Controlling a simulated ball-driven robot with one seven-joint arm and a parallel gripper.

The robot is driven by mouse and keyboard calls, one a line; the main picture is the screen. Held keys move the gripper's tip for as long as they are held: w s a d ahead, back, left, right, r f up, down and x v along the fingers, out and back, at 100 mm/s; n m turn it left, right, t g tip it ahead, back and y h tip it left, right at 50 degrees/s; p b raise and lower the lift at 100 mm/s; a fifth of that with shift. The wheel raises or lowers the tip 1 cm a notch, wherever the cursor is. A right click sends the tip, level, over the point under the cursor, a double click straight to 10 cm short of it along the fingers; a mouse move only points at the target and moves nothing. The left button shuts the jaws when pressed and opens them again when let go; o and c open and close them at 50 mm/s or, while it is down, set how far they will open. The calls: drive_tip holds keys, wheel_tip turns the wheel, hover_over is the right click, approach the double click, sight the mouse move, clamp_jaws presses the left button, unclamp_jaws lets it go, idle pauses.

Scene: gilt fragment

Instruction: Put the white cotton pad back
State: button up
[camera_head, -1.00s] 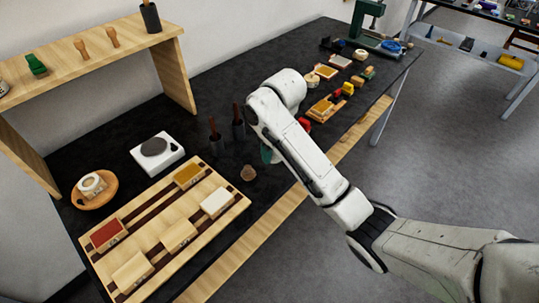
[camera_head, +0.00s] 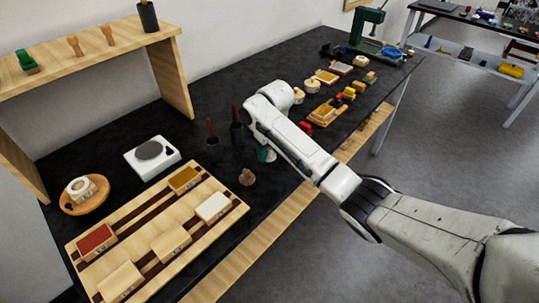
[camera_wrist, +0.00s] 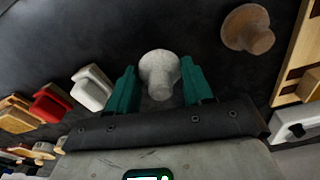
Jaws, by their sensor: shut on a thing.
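The white cotton pad (camera_wrist: 159,72) shows in the wrist view as a pale, rounded, mushroom-shaped piece with a narrower lower end. My gripper (camera_wrist: 160,88) has its two teal fingers shut on it, one on each side. In the head view my gripper (camera_head: 265,154) points down over the dark bench, right of the brown dabber. The pad is hidden there behind the arm. I cannot tell whether the pad touches the bench.
A brown mushroom-shaped dabber (camera_head: 247,177) stands close by. A wooden rack (camera_head: 143,246) with several coloured blocks lies left of it. Two dark upright tools (camera_head: 236,130) stand behind my gripper. Small boxes (camera_head: 325,112) crowd the right.

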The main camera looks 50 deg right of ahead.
sight(272, 157)
drive_tip(key=shift+f, duration=1)
drive_tip(key=shift+f, duration=0.1)
drive_tip(key=o, duration=0.9)
drive_tip(key=shift+o, duration=0.2)
wheel_tip(272, 157, up, 12)
drive_tip(key=s, duration=0.1)
drive_tip(key=shift+s+a+b, duration=0.15)
drive_tip(key=shift+s+b, duration=0.1)
drive_tip(key=shift+b, duration=0.2)
